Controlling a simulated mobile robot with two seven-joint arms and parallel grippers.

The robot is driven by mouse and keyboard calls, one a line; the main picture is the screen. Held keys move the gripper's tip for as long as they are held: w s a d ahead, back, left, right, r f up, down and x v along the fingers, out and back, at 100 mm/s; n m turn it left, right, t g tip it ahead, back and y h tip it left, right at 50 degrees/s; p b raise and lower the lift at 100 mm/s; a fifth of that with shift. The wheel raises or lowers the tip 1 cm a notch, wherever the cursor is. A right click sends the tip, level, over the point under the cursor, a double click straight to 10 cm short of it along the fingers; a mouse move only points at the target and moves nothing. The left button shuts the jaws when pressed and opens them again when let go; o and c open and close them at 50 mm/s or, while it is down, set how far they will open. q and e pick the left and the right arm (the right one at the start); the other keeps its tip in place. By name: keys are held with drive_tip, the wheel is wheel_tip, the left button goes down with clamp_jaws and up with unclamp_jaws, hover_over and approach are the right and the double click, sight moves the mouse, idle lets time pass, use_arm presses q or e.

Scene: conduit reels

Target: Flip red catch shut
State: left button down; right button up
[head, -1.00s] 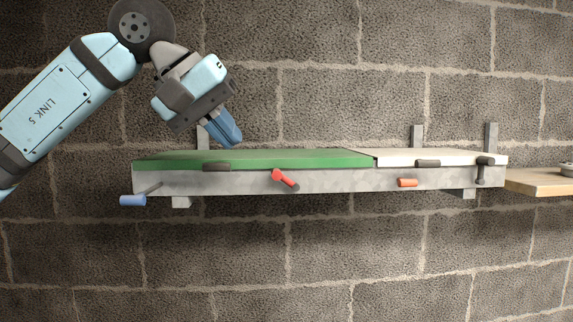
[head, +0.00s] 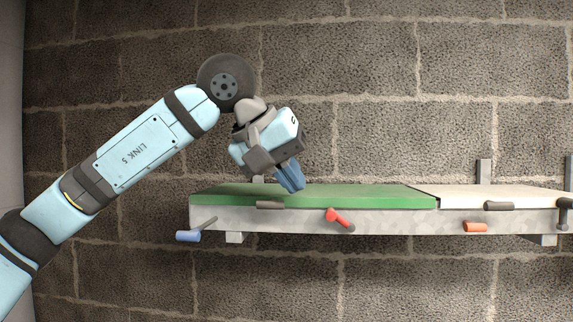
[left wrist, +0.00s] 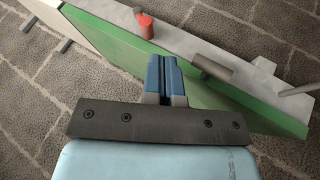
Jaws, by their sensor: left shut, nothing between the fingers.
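The red catch (head: 338,217) sits on the grey front face of the wall-mounted box, below the green lid (head: 330,195). It slants down to the right and ends in a dark grey tip. In the left wrist view the red catch (left wrist: 146,29) shows near the top, past the fingers. My left gripper (head: 292,180) is shut and empty, with blue fingers pointing down just above the green lid, up and left of the catch. In the left wrist view its fingers (left wrist: 164,75) are together over the green lid. My right gripper is not in view.
The green lid has a dark handle (head: 270,205); the white lid (head: 490,196) has another (head: 499,206). A blue-gripped crank (head: 188,236) sticks out at the left end. An orange part (head: 475,227) is on the front at right. The block wall is close behind.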

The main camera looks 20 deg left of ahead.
sight(311, 205)
use_arm(q)
drive_tip(key=p+x, duration=0.1)
drive_tip(key=x, duration=0.4)
drive_tip(key=shift+w+d+f, duration=0.2)
drive_tip(key=shift+w+f, duration=0.05)
drive_tip(key=shift+f, duration=0.15)
drive_tip(key=shift+r, duration=0.1)
idle(1.2)
drive_tip(key=shift+r+p, duration=0.5)
drive_tip(key=shift+r, duration=0.25)
